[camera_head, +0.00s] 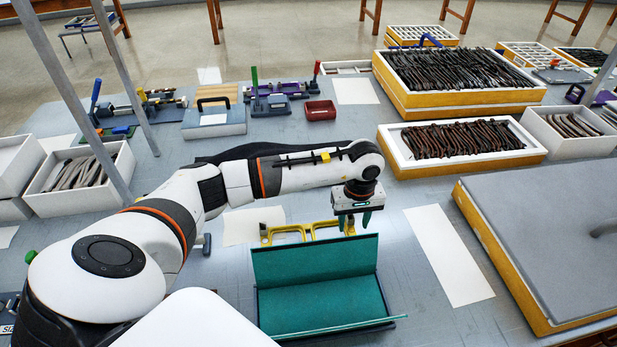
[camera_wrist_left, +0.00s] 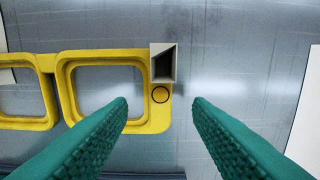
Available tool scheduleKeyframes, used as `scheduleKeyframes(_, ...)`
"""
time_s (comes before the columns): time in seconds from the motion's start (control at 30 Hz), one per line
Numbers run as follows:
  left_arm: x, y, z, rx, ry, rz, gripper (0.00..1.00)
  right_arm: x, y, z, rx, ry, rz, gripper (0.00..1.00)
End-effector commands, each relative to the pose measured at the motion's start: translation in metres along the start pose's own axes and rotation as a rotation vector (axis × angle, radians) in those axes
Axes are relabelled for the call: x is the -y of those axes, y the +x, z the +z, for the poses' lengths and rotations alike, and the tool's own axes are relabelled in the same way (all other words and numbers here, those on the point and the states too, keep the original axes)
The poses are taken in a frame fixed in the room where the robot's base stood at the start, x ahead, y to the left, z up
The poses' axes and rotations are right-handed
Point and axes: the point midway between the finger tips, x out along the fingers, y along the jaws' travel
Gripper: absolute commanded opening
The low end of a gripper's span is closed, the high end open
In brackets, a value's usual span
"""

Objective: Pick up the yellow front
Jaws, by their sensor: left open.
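The yellow front (camera_head: 288,228) lies on the grey bench behind the teal open case. In the left wrist view the yellow front (camera_wrist_left: 66,95) shows two rimmed openings and a grey square piece (camera_wrist_left: 155,63) at its right end. My left gripper (camera_head: 355,220) hangs over that right end. Its teal fingers (camera_wrist_left: 160,103) are apart and empty; the left fingertip overlaps the right-hand opening in the picture, and the other is past the outer end. The end of the front shows between the fingertips. I cannot tell the height gap. My right gripper is not in view.
The teal case (camera_head: 320,300) stands open just in front of the yellow front. White sheets (camera_head: 448,255) lie to either side. Boxes of dark parts (camera_head: 460,137) and a grey-topped foam block (camera_head: 555,230) fill the right. Small fixtures (camera_head: 270,100) stand behind.

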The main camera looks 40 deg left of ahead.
Motion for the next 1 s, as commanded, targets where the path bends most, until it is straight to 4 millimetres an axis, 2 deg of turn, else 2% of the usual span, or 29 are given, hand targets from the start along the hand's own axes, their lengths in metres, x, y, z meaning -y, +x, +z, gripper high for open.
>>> scheduleKeyframes(0.1, 0.0, 0.016, -0.001, -0.003, -0.002, 0.001, 0.46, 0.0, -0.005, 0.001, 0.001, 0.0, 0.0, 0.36)
scheduleKeyframes(0.2, 0.0, 0.024, 0.0, 0.0, 0.0, -0.001, 0.46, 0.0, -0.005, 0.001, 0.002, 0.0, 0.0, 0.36)
scheduleKeyframes(0.43, 0.0, 0.026, 0.0, 0.001, 0.0, -0.001, 0.46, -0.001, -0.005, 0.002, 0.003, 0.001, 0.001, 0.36)
scheduleKeyframes(0.73, 0.0, 0.025, 0.0, 0.001, 0.0, -0.001, 0.0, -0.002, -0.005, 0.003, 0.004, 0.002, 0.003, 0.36)
scheduleKeyframes(1.0, 0.0, 0.023, 0.001, 0.002, 0.0, -0.002, 0.0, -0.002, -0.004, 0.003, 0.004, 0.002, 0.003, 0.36)
